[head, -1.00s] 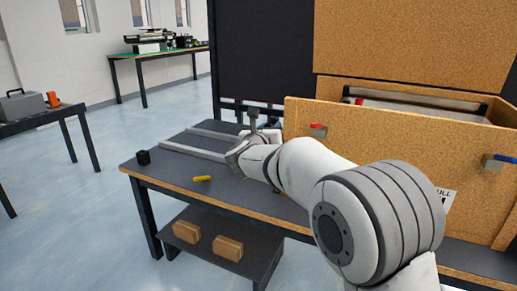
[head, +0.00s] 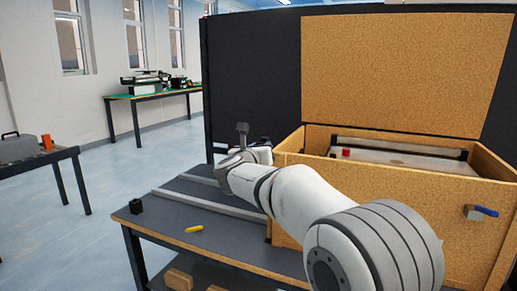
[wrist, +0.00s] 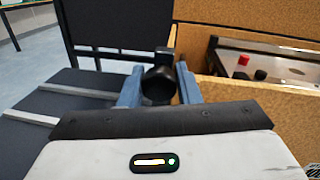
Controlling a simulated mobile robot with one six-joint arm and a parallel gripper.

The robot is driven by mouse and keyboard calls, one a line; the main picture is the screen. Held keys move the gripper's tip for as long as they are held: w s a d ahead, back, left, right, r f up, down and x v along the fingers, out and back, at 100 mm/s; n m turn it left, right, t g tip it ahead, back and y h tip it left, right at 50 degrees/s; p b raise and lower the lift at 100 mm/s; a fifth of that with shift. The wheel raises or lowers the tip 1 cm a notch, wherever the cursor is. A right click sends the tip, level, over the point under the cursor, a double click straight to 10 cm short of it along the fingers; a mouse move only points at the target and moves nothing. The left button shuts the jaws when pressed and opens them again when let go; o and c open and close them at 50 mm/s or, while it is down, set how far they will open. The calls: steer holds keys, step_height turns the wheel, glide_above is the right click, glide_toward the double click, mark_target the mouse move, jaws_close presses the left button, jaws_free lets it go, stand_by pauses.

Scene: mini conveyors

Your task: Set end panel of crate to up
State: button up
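The tan crate (head: 360,205) stands on the dark table with its large lid (head: 400,70) raised at the back. Its left end wall (head: 290,141) shows as a narrow upright strip beside my gripper. I cannot tell for certain which board is the end panel. My gripper (head: 244,150) is at the crate's left end. In the wrist view its two bluish fingers (wrist: 158,88) stand apart, with a dark round part between them. A tan wall (wrist: 250,100) lies close to the right finger; contact cannot be told. My arm hides part of the crate front.
A blue-handled latch (head: 480,212) sticks out at the crate's right front. A red block (head: 346,152) shows inside.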

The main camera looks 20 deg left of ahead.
steer(key=o, duration=0.4)
steer(key=shift+a, duration=0.1)
steer(key=shift+s, duration=0.15)
steer(key=s, duration=0.7)
steer(key=shift+s+d, duration=0.25)
steer(key=shift+s, duration=0.05)
